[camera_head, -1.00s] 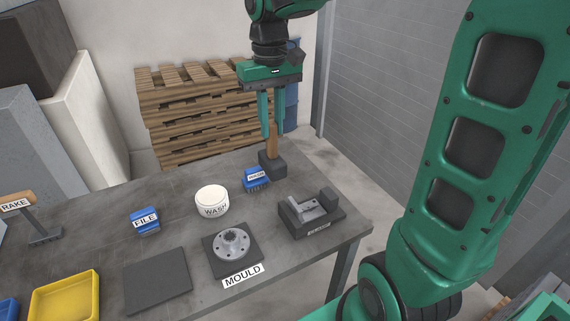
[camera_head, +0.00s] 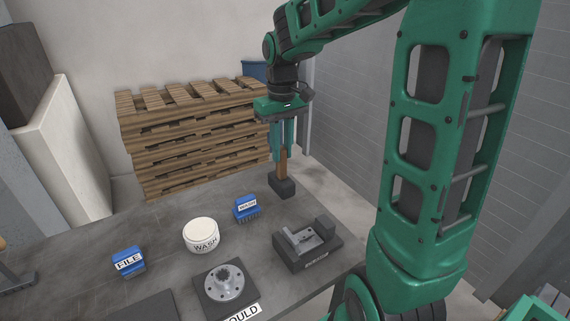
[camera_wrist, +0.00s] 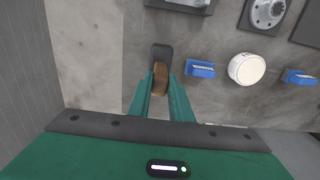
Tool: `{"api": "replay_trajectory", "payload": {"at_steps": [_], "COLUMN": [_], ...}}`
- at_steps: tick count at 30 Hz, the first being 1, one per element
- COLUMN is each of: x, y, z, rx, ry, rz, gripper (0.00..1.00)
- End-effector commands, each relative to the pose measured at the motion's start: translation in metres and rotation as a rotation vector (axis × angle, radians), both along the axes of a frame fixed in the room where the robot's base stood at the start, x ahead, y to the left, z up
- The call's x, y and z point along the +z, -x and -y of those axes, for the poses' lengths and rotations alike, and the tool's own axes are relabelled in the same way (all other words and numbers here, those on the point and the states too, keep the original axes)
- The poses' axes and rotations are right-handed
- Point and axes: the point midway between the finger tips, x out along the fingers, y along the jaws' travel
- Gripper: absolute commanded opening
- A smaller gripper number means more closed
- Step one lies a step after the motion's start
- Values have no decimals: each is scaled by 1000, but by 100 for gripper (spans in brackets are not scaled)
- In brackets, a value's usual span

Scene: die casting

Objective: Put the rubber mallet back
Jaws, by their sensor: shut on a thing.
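The rubber mallet stands upright with its wooden handle (camera_head: 283,165) up and its dark block-shaped head (camera_head: 282,188) down, at the back right of the table. My gripper (camera_head: 283,154) points down from above and is shut on the upper part of the handle. In the wrist view the handle (camera_wrist: 161,78) lies between the two green fingertips (camera_wrist: 161,88), with the dark head (camera_wrist: 162,51) below. I cannot tell whether the head touches the table or hangs just above it.
A dark fixture (camera_head: 306,244) sits in front. The MOULD part (camera_head: 225,284) is nearer. Pallets (camera_head: 195,135) are stacked behind the table (camera_head: 165,217).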

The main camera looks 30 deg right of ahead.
Motion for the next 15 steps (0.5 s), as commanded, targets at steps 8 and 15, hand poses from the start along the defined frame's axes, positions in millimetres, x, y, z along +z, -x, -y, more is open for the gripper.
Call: {"api": "replay_trajectory", "payload": {"at_steps": [8,15], "x": [-15,-45], "y": [-5,-5], "z": [25,24], "rx": [-2,0], "ry": [0,0], "rz": [1,-1], "gripper": [0,0]}}
